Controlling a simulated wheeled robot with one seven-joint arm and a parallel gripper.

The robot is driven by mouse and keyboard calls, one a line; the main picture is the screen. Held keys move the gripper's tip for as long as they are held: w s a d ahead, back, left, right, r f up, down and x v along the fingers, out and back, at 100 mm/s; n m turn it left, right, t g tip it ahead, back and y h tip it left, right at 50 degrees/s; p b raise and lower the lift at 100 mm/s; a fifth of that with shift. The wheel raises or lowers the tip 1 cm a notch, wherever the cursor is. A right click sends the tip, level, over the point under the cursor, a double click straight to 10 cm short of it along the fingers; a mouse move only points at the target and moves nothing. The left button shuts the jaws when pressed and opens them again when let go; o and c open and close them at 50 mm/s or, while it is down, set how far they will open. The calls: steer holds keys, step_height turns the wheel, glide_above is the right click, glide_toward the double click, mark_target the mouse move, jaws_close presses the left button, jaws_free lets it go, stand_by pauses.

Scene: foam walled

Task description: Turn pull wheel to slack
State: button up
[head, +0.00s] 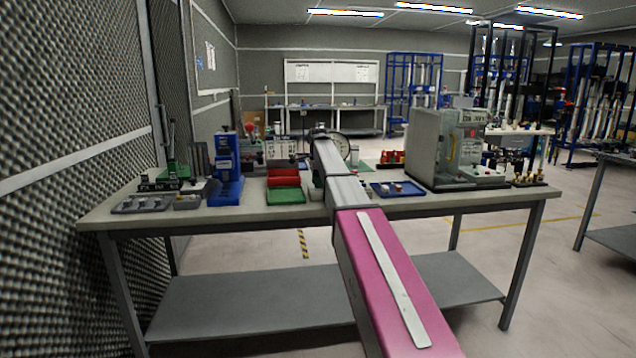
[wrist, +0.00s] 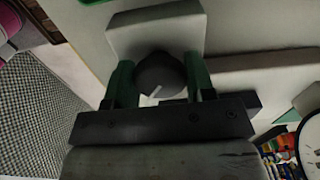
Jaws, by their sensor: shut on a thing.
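In the wrist view, a dark round knob (wrist: 160,76) with a pale pointer line sits on a light grey block (wrist: 158,32). I take it to be the pull wheel; no label is readable. My gripper (wrist: 160,82) has its two green fingers on either side of the knob and is shut on it. The pointer line slants toward the lower left. In the head view, my arm hides the gripper and the knob, and only part of a round dial (head: 338,146) shows behind the arm.
The workbench (head: 480,199) holds a red tray (head: 284,178), a blue stand (head: 226,172), a blue tray (head: 398,189) and a large grey machine (head: 432,145) at right. A round white dial (wrist: 311,145) is at the wrist view's right edge. A textured wall stands close at left.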

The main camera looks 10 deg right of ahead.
steer(key=shift+n, duration=0.3)
steer(key=n, duration=1.1)
steer(key=shift+n, duration=0.4)
steer(key=n, duration=1.3)
stand_by(0.3)
steer(key=o, duration=0.9)
steer(key=shift+r, duration=0.1)
